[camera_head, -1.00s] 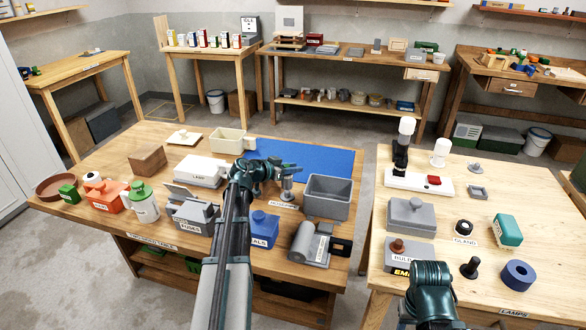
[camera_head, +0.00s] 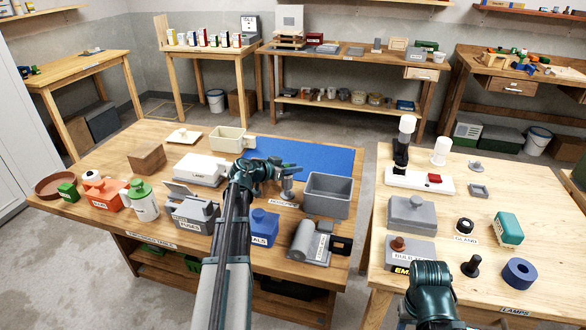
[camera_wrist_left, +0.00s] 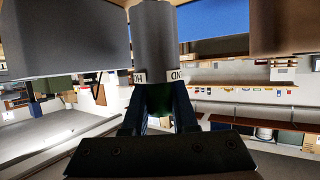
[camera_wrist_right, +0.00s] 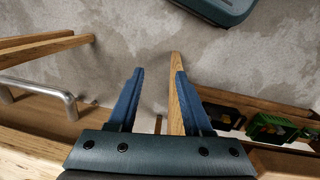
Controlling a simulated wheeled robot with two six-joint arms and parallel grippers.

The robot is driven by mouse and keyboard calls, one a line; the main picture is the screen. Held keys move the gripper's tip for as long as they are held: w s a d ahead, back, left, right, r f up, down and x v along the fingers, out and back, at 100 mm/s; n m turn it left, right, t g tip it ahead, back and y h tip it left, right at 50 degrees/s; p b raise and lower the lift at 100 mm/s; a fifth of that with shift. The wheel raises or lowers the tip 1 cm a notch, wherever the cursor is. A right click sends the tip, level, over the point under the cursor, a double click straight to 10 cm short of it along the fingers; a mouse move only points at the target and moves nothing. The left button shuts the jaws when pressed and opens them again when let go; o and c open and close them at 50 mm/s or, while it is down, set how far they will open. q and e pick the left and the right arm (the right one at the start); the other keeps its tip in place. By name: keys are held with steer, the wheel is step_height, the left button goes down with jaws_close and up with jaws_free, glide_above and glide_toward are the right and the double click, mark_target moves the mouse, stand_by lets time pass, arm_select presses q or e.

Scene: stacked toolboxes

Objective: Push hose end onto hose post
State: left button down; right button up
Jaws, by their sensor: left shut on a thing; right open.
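My left gripper (camera_head: 289,168) is over the left table, beside the grey open bin. In the left wrist view its fingers (camera_wrist_left: 160,98) are shut on a grey cylinder, the hose end (camera_wrist_left: 154,40), with a partly covered label. In the head view the grey upright piece (camera_head: 287,187) under the fingers stands behind a small label. I cannot make out the hose post apart from it, nor whether the hose end sits on it. My right gripper (camera_wrist_right: 158,80) is open and empty, with floor and a table edge below it.
The grey bin (camera_head: 328,195) stands close on the right. A blue mat (camera_head: 320,160) lies behind. A blue container (camera_head: 264,228) and a grey machine (camera_head: 310,243) stand in front, a white box (camera_head: 201,170) to the left. The right table (camera_head: 450,180) is separate.

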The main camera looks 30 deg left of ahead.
arm_select(q)
steer(key=shift+f+b, duration=1.8)
steer(key=shift+b, duration=0.05)
stand_by(2.2)
steer(key=c, duration=0.6)
jaws_free()
steer(key=shift+p+v, duration=2.65)
steer(key=shift+v, duration=4.3)
steer(key=shift+d, duration=0.1)
